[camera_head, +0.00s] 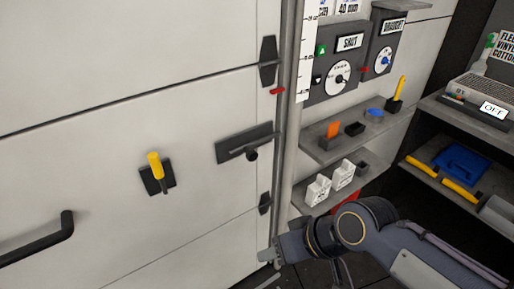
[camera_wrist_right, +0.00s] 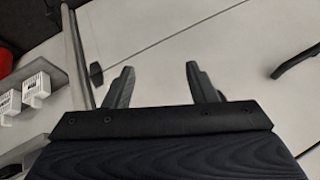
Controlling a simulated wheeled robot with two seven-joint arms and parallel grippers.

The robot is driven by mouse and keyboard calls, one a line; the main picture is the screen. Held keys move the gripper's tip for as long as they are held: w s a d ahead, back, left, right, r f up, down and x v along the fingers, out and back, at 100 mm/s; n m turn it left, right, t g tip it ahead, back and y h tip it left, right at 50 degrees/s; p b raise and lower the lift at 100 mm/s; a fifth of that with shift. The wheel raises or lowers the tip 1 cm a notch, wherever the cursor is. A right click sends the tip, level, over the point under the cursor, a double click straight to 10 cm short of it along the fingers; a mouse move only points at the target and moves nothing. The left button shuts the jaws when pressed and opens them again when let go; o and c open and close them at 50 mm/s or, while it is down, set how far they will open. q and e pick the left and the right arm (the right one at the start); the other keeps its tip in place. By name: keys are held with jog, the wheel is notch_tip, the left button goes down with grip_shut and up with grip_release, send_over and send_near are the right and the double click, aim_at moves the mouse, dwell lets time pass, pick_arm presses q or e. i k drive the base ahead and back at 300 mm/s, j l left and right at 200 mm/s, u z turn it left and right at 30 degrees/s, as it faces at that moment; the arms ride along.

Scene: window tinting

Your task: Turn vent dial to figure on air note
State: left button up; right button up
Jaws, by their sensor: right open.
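Two dark boxes hang on the wall at the upper right of the head view. The nearer one has a white round dial (camera_head: 338,77) under a "SHUT" sign (camera_head: 350,42). The farther one has a smaller white dial (camera_head: 383,60) under a "DRAUGHT" sign (camera_head: 394,25). Neither dial is marked as the vent dial, and their figures are too small to read. Paper notes (camera_head: 345,7) above the boxes are cut off by the frame. My right gripper (camera_head: 268,256) is low, well below both dials. The right wrist view shows its fingers (camera_wrist_right: 158,80) apart and empty. My left gripper is out of view.
A rack with a blue tray (camera_head: 462,160) is at right.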

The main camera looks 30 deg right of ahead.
aim_at(339, 79)
jog(key=z, duration=1.6)
jog(key=i+l+u, duration=0.4)
jog(key=l, duration=0.2)
jog(key=l+u, duration=0.2)
jog(key=l, duration=0.15)
jog(key=l+u, duration=0.2)
jog(key=l, duration=0.15)
jog(key=i, duration=0.05)
